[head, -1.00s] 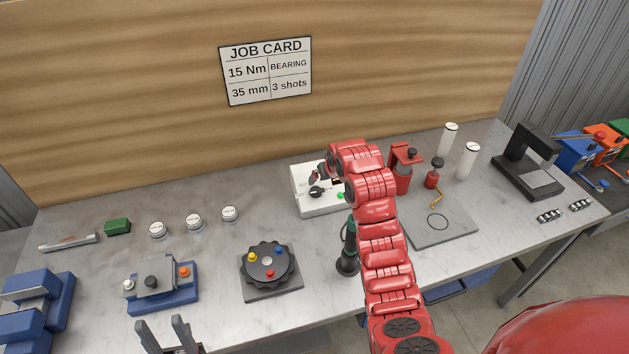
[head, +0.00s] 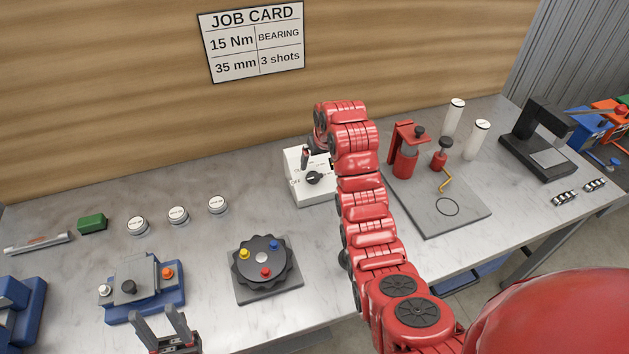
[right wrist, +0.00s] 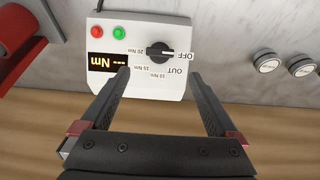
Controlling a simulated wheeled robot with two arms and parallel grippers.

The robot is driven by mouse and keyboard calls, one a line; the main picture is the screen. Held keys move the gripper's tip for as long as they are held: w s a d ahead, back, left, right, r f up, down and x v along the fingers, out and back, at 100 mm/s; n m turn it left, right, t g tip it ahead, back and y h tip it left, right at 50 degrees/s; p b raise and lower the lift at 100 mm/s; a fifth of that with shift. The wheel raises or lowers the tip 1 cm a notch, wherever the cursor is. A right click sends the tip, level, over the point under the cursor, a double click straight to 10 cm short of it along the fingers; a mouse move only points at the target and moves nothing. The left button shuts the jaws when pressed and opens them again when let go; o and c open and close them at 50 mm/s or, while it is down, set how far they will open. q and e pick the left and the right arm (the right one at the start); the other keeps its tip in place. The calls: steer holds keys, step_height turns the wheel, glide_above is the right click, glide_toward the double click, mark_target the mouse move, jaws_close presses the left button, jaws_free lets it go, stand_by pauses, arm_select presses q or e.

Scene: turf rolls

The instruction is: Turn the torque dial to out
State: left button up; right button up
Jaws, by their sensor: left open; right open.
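The white torque box (head: 308,193) stands on the bench and also shows in the right wrist view (right wrist: 112,14). Its black dial (right wrist: 160,52) has a light pointer mark towards OFF. OUT, 10 Nm, 15 Nm and 20 Nm are printed around it. The lit display (right wrist: 109,63) reads "-- Nm". My right gripper (right wrist: 161,73) is open and empty, its fingertips apart on either side of the dial's position, not visibly touching it. In the head view the dial (head: 314,178) shows, while my right arm hides the box's right part. My left gripper (head: 160,318) is open and empty at the front.
A rotary plate with coloured knobs (head: 262,262) and a blue fixture (head: 146,290) lie left of the box. Three white round pieces (head: 178,215) sit behind them. A grey plate with red tools (head: 440,195) lies right of my arm. The job card (head: 253,42) hangs behind.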

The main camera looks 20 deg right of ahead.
mark_target(315, 177)
steer(key=p+x, duration=0.3)
steer(key=x, duration=0.4)
steer(key=shift+w+f+p, duration=0.25)
steer(key=shift+p, duration=0.05)
steer(key=shift+x, duration=0.75)
steer(key=shift+f+p, duration=0.25)
steer(key=shift+p, duration=0.05)
